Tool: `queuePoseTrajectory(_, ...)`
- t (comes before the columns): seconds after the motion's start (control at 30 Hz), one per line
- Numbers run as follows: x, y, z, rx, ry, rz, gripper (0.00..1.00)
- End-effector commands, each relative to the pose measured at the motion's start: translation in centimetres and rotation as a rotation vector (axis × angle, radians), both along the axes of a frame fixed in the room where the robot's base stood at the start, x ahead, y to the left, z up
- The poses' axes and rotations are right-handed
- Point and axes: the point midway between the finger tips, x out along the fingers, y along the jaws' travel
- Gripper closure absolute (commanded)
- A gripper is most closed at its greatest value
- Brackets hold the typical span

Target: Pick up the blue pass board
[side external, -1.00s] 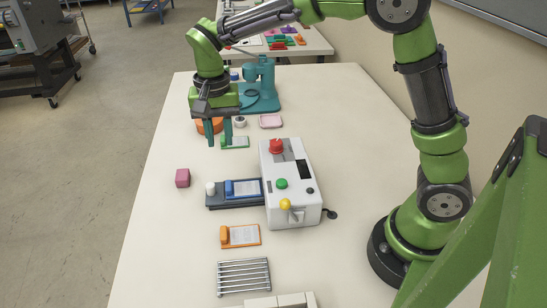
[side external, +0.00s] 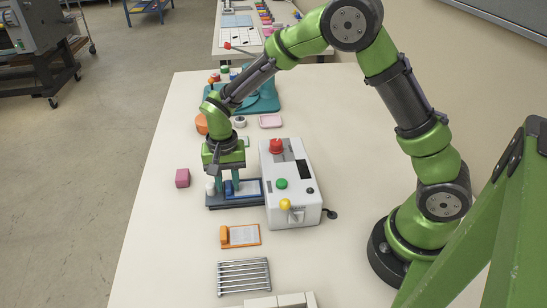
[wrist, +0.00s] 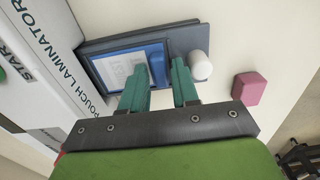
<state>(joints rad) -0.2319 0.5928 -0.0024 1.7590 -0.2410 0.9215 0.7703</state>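The blue pass board (side external: 250,188) lies on the dark feed tray (side external: 214,205) on the left side of the white pouch laminator (side external: 293,211). It also shows in the wrist view as a pale card in a blue frame (wrist: 120,68), with a raised blue grip at one end. My gripper (side external: 227,187) points down over that grip end. In the wrist view its teal fingers (wrist: 160,66) are apart, with the blue grip showing between and beyond them. I cannot tell whether either finger touches it.
A white knob (wrist: 200,65) stands on the tray close to one finger. A pink cube (side external: 182,178) sits left of the tray. An orange board (side external: 241,236) and a metal rack (side external: 244,276) lie nearer the camera. The laminator has a yellow-knobbed lever (side external: 285,204).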

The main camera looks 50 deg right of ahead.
Motion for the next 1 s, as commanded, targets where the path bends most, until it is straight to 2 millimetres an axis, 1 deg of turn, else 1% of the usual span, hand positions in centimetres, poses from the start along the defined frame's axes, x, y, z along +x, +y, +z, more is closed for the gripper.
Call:
queuePoseTrajectory(0.2, 0.0, 0.0, -0.1, 0.0, 0.0, 0.0, 0.7)
queuePoseTrajectory(0.27, 0.0, 0.0, -0.1, 0.0, 0.0, 0.0, 0.78)
queuePoseTrajectory(0.4, 0.0, 0.0, -0.1, 0.0, 0.0, 0.0, 0.99)
queuePoseTrajectory(0.67, 0.0, 0.0, 0.0, 0.0, -0.001, 0.0, 1.0)
queuePoseTrajectory(0.77, 0.1, 0.0, 0.3, 0.0, -0.003, 0.0, 1.0)
queuePoseTrajectory(0.87, 0.1, 0.0, 1.6, 0.001, -0.005, 0.0, 1.0)
queuePoseTrajectory(1.0, 0.2, 0.0, 4.4, 0.001, -0.008, -0.001, 1.0)
